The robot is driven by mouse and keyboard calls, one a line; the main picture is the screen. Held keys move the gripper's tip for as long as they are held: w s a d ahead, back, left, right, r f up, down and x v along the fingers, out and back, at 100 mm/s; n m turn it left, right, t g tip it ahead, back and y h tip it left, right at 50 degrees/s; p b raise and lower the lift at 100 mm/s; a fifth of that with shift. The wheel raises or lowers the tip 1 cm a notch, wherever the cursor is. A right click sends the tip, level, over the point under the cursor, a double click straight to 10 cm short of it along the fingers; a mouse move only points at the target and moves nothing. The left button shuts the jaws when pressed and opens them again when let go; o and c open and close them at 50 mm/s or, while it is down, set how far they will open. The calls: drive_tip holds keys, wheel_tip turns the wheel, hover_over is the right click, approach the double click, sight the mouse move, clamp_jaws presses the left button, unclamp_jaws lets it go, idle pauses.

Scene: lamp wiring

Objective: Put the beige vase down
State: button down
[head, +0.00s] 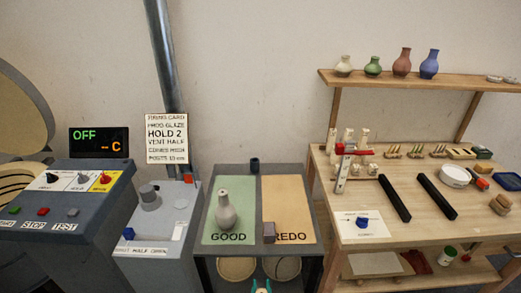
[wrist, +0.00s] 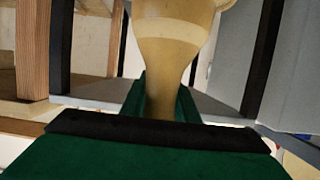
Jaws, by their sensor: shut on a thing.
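The beige vase (wrist: 168,58) fills the top middle of the wrist view, with a paler band around it and its narrow part between the green fingers. My gripper (wrist: 162,100) is shut on that narrow part. The vase's far end is cut off by the picture edge. In the head view only a bit of my gripper (head: 261,287) shows at the bottom edge, below the dark stand, and the held vase cannot be made out there. A grey-beige vase (head: 226,214) stands upright on the green GOOD mat (head: 215,186); the orange REDO mat (head: 283,190) beside it is mostly bare.
A small dark block (head: 269,232) sits at the REDO mat's front left. A dark cup (head: 254,164) stands at the back between the mats. The wooden workbench (head: 405,240) with black bars is on the right; several vases line the shelf (head: 420,80) above. Control panels are on the left.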

drive_tip(key=s+f, duration=0.1)
drive_tip(key=f, duration=0.1)
drive_tip(key=s+f, duration=0.2)
drive_tip(key=f, duration=0.1)
drive_tip(key=s+f, duration=0.1)
drive_tip(key=f, duration=0.1)
drive_tip(key=shift+s+a+f, duration=0.1)
drive_tip(key=shift+s+f, duration=0.2)
drive_tip(key=shift+s, duration=0.1)
drive_tip(key=shift+s+f, duration=0.3)
drive_tip(key=shift+f, duration=0.05)
